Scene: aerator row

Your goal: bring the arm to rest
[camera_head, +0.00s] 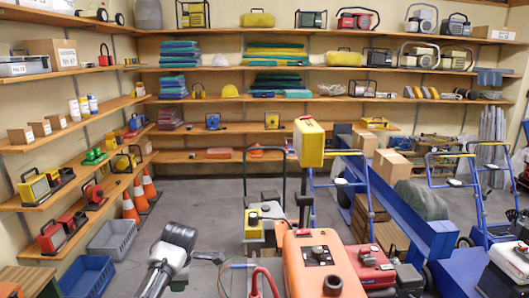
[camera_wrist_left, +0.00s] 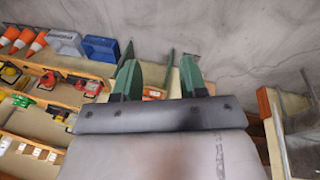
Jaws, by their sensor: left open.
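My left arm (camera_head: 165,262) comes in from the bottom left of the head view, with a rounded dark grey joint at its upper end. My left gripper (camera_wrist_left: 158,64) shows in the left wrist view as two dark green fingers standing apart, with nothing visible held between them. In the head view its fingers cannot be made out clearly. My right gripper is in neither view.
An orange machine (camera_head: 321,262) stands close, right of my left arm. A blue crate (camera_head: 87,277) and a grey crate (camera_head: 112,238) lie on the floor at left, near orange cones (camera_head: 130,208). Loaded shelves line the walls. Grey floor is clear behind the arm.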

